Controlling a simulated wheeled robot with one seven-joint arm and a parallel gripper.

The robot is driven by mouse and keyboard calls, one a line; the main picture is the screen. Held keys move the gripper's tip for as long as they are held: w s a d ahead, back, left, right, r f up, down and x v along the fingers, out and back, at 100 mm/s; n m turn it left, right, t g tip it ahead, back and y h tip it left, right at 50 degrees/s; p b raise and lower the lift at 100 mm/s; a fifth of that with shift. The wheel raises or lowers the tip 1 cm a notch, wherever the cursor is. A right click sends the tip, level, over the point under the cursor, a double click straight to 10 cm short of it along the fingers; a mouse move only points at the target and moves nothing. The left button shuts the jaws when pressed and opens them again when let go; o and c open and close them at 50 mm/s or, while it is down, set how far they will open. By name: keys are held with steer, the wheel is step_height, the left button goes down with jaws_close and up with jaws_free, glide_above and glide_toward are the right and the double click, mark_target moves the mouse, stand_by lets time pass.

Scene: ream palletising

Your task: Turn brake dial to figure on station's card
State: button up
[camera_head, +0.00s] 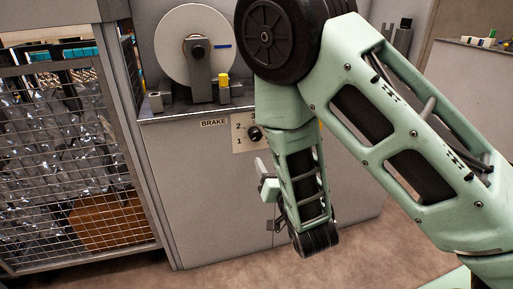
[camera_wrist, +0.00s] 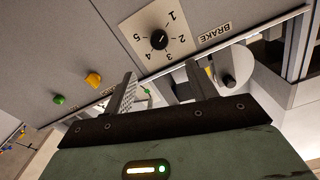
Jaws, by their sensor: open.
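The brake dial (camera_wrist: 159,39) is a black round knob on a cream number plate (camera_wrist: 178,49) with figures from 1 to 5. A pale mark shows on the knob, but I cannot tell exactly which figure it points to. The dial also shows in the head view (camera_head: 255,133), beside the BRAKE label (camera_head: 213,122), with part of its plate hidden by my arm. My gripper (camera_wrist: 162,88) is open and empty, its fingers apart from the dial and below it in the wrist view. In the head view it is mostly hidden by my forearm. I cannot make out a station card.
A white reel (camera_head: 177,43) stands on the grey cabinet (camera_head: 190,200), by a yellow-topped post (camera_head: 223,88). A wire cage (camera_head: 75,180) stands close at left.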

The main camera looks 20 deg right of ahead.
mark_target(257, 137)
steer(key=shift+w+d+f+b, duration=0.1)
steer(key=shift+w+f+b, duration=0.3)
steer(key=shift+b, duration=1.8)
steer(key=w, duration=0.5)
steer(key=w+b, duration=0.1)
steer(key=w, duration=0.4)
steer(key=w+b, duration=0.1)
steer(key=w, duration=0.3)
steer(key=shift+w+r, duration=0.4)
steer(key=c, duration=1)
steer(key=shift+m, duration=0.3)
